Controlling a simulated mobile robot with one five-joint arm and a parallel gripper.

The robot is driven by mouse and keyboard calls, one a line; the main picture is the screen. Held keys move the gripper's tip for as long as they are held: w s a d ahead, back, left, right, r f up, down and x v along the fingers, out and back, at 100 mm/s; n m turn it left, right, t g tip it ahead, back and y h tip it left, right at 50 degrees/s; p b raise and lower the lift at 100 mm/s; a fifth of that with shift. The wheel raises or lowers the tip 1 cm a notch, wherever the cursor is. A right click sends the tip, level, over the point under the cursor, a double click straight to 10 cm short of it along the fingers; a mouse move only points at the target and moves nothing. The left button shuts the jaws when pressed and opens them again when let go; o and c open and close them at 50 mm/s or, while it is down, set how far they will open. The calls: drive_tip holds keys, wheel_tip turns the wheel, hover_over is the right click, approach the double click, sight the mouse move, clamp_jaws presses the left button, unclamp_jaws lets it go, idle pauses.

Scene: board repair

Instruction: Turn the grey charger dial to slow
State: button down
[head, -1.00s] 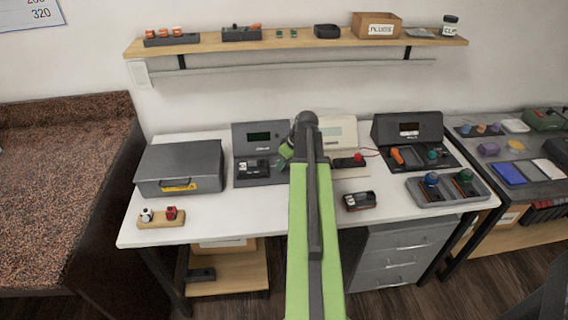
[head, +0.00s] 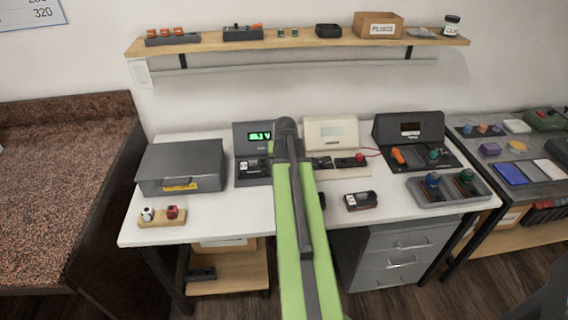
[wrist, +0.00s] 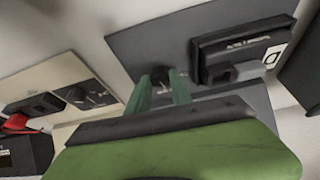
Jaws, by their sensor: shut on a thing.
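The grey charger (head: 241,144) stands on the white table, its green display (head: 260,136) lit. A dark battery (head: 254,164) sits in it. In the wrist view, the charger's dark plate (wrist: 130,44) carries the battery (wrist: 238,52) and, beside it, the dark round dial (wrist: 160,75). My gripper's green fingers (wrist: 160,84) are on either side of the dial and shut on it. The dial's pointer and labels cannot be read. In the head view, my arm hides the dial and fingertips.
A cream charger (head: 331,132) with its own dial (wrist: 84,96) stands close by. A dark charger (head: 409,128) stands farther right. A loose battery (head: 360,201) lies in front. A grey metal box (head: 180,165) is at the left.

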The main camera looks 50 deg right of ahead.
drive_tip(key=shift+w+a+m+g, duration=0.1)
drive_tip(key=shift+m+g, duration=0.3)
drive_tip(key=shift+m, duration=0.6)
drive_tip(key=c, duration=1.1)
unclamp_jaws()
drive_tip(key=shift+c, duration=0.2)
drive_tip(key=p+v, duration=1.6)
drive_tip(key=v, duration=0.1)
drive_tip(key=shift+a, duration=0.45)
drive_tip(key=shift+r, duration=0.1)
